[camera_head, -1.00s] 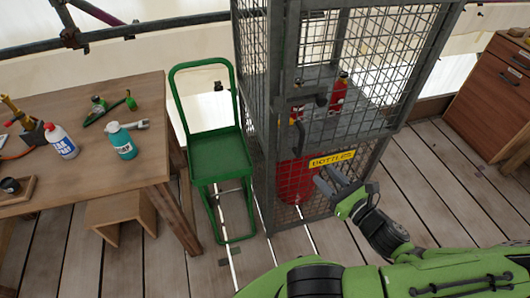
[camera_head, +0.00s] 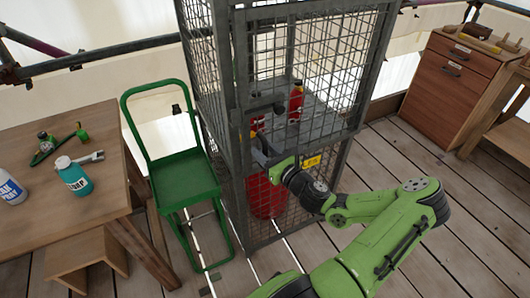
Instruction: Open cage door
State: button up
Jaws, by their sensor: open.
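The grey mesh cage (camera_head: 346,95) stands upright in the middle of the view, and its door (camera_head: 300,70) looks shut in its frame. A dark handle (camera_head: 268,108) sits at the door's left side, about halfway up. My gripper (camera_head: 260,150) is open at the front left of the cage, just below the handle. Its grey fingers point toward the door's left post; I cannot tell whether they touch anything. Red bottles (camera_head: 296,100) stand on the inner shelf, and a large red cylinder (camera_head: 266,198) stands below.
A green hand cart (camera_head: 185,180) stands close to the cage's left. A wooden table (camera_head: 95,205) with bottles and tools is at the left. A wooden drawer cabinet (camera_head: 445,95) is at the back right. Plank floor lies free right of the cage.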

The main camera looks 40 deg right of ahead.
grip_shut()
dwell(0.3)
